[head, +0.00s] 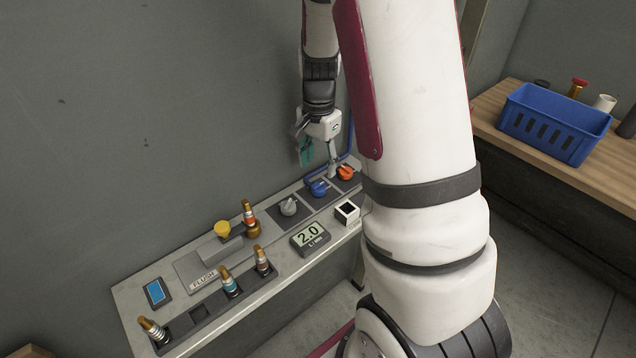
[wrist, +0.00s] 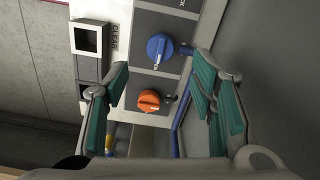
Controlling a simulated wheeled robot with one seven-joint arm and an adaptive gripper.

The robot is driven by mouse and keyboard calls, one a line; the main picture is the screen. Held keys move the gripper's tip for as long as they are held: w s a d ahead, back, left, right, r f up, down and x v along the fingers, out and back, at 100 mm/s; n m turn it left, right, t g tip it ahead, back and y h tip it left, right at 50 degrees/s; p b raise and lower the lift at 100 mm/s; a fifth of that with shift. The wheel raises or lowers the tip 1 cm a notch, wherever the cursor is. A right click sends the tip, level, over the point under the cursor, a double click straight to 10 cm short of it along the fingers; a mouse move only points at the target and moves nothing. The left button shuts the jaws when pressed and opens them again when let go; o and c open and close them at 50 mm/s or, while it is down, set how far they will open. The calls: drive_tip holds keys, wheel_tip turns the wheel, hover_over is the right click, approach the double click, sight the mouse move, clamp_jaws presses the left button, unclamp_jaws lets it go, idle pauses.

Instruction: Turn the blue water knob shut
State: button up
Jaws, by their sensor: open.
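The blue water knob (head: 318,188) sits on a dark square plate on the panel, between a grey knob (head: 289,207) and an orange knob (head: 346,172). In the wrist view the blue knob (wrist: 160,48) is ahead of the fingers, near the top middle, with a blue pipe stub at its right. The orange knob (wrist: 149,100) shows below it, between the fingers. My gripper (head: 319,158) is above the panel near the blue and orange knobs. In the wrist view my gripper (wrist: 162,75) is open and empty, its teal-padded fingers spread wide. I see no contact with the blue knob.
A white square box (head: 347,212) stands at the panel's front edge. The wall is close behind the panel. A blue basket (head: 553,145) is on the right bench.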

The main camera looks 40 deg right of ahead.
sight(319, 185)
wheel_tip(319, 185, down, 8)
drive_tip(key=shift+r, duration=0.25)
drive_tip(key=c, duration=1.1)
